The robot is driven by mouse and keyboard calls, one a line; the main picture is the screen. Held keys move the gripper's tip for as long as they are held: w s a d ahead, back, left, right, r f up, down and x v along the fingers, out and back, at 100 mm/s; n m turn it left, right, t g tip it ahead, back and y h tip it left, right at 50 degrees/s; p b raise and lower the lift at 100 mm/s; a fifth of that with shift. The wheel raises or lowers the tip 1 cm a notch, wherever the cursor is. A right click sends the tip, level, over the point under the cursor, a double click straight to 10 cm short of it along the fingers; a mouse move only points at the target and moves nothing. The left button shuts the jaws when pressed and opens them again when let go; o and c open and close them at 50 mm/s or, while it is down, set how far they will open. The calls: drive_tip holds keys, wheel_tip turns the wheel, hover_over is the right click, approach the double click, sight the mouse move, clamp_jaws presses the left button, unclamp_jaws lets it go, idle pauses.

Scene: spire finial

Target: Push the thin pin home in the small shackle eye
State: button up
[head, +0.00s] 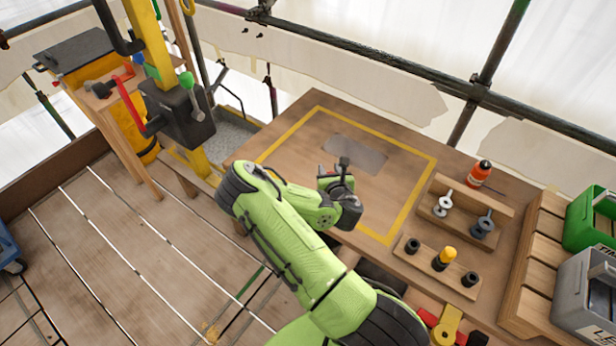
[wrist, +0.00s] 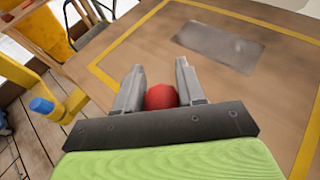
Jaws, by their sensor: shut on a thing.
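My gripper (wrist: 160,80) is shut on a red rounded thing (wrist: 160,97), which shows between its two grey fingers. Only its round end is seen, so I cannot tell whether it is the thin pin. In the head view my gripper (head: 342,165) is over the wooden table, and the red thing is hidden. Two grey parts with ring-like tops, one lighter (head: 442,205) and one darker (head: 483,225), stand on a wooden rack at the right. I cannot make out which part is the small shackle eye.
The table (head: 300,135) has a yellow outline and a grey plate (head: 356,155), largely clear. A block (head: 425,262) with black sockets and a yellow knob, an orange bottle (head: 479,173) and crates (head: 585,285) are at the right. A yellow post (head: 155,45) with a black box stands left.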

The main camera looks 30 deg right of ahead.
drive_tip(key=s+d+r+m+g+h, duration=0.2)
drive_tip(key=s+d+m+g+h, duration=0.1)
drive_tip(key=s+d, duration=0.4)
drive_tip(key=s+d+r+m+g+h, duration=0.3)
drive_tip(key=s+d, duration=0.4)
drive_tip(key=d, duration=0.6)
drive_tip(key=s+d+r+m+g+h+p, duration=0.1)
drive_tip(key=s+d+r+m+g+h, duration=0.1)
drive_tip(key=s+d, duration=0.5)
drive_tip(key=d+r+m+g, duration=0.1)
drive_tip(key=d+m+g, duration=0.1)
drive_tip(key=d+m, duration=0.1)
drive_tip(key=shift+d+r+m+h, duration=0.3)
drive_tip(key=shift+d+h, duration=0.1)
drive_tip(key=shift+d, duration=0.1)
drive_tip(key=shift+s+p, duration=0.1)
drive_tip(key=shift+p, duration=0.2)
wheel_tip(320, 180, down, 6)
drive_tip(key=b, duration=0.4)
drive_tip(key=shift+r+p, duration=0.15)
drive_tip(key=shift+p, duration=0.35)
drive_tip(key=shift+f+b, duration=2.55)
drive_tip(key=shift+f, duration=1.05)
